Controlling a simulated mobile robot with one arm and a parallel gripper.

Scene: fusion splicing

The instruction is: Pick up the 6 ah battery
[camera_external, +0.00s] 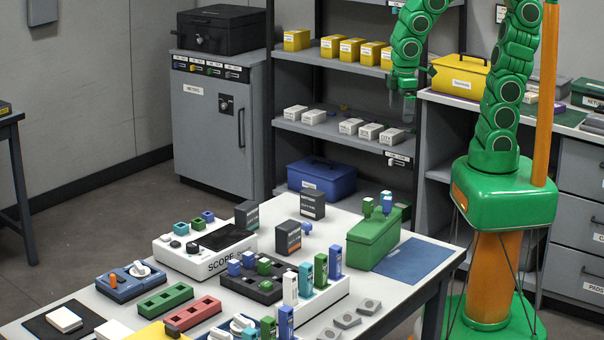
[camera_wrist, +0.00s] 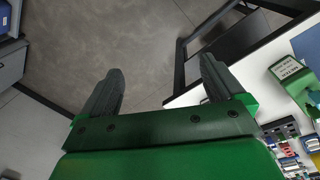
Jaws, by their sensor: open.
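Three dark box-shaped blocks that look like batteries stand on the white table (camera_external: 405,292): one at the back left (camera_external: 246,215), one at the back middle (camera_external: 312,205) and one with an orange band (camera_external: 288,238) nearer the front. Their labels are too small to read, so I cannot tell which is the 6 ah battery. My gripper (camera_external: 408,106) hangs high in front of the shelf rack, behind the table and apart from the blocks. In the wrist view its two dark fingers (camera_wrist: 162,85) are spread wide with nothing between them, over grey floor.
A green case (camera_external: 373,243) with small bottles on top stands at the table's right, beside a blue mat (camera_external: 413,261). The scope unit (camera_external: 205,249), colored trays and upright blocks crowd the table's left and front. The shelf rack (camera_external: 335,130) holds yellow and white boxes.

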